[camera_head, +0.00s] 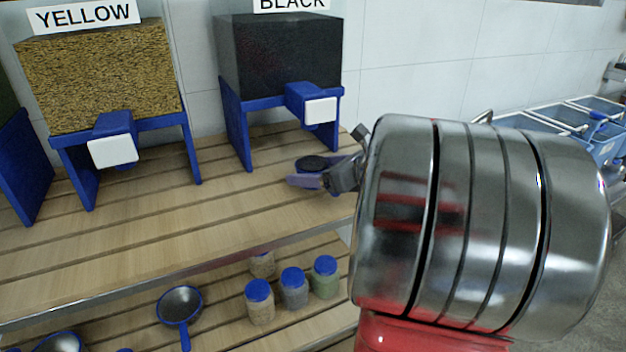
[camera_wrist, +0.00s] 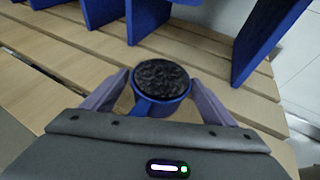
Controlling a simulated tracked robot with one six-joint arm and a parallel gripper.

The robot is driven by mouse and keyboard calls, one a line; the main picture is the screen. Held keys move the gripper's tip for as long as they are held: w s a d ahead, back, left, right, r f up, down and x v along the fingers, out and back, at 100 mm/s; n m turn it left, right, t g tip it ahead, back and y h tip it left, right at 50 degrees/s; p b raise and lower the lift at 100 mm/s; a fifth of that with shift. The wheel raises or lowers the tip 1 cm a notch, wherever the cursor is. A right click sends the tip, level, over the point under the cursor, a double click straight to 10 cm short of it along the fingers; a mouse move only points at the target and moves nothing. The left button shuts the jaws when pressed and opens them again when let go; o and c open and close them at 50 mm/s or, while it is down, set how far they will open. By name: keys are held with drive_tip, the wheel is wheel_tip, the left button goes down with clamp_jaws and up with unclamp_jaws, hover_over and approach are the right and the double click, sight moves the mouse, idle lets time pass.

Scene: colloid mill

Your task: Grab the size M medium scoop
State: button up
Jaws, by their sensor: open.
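A blue round cup-shaped scoop (camera_wrist: 165,104) filled with black grains stands upright on the upper wooden shelf, its short handle pointing toward my gripper. In the head view this scoop (camera_head: 311,163) is below the black dispenser, partly hidden by my gripper. My gripper (camera_wrist: 159,92) is open, with one finger on each side of the scoop; I cannot tell whether they touch it. In the head view my gripper (camera_head: 312,173) reaches in from the right. A long-handled blue-rimmed scoop (camera_head: 180,303) lies on the lower shelf, and another (camera_head: 60,342) is partly cut off at bottom left. No size mark is readable.
The black dispenser (camera_head: 280,60) stands behind the scoop, its blue legs close by. The yellow dispenser (camera_head: 100,75) is to the left. Several blue-lidded jars (camera_head: 293,290) stand on the lower shelf. The upper shelf (camera_head: 150,235) is clear at front left. Blue bins (camera_head: 600,110) are at far right.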

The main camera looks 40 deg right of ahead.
drive_tip(key=shift+c, duration=0.4)
drive_tip(key=c, duration=1.3)
drive_tip(key=shift+r, duration=0.15)
drive_tip(key=shift+r, duration=0.65)
wheel_tip(320, 180, up, 2)
drive_tip(key=shift+r, duration=0.15)
drive_tip(key=s+d, duration=0.1)
drive_tip(key=s, duration=1.7)
drive_tip(key=shift+d+f, duration=0.2)
drive_tip(key=shift+d, duration=0.2)
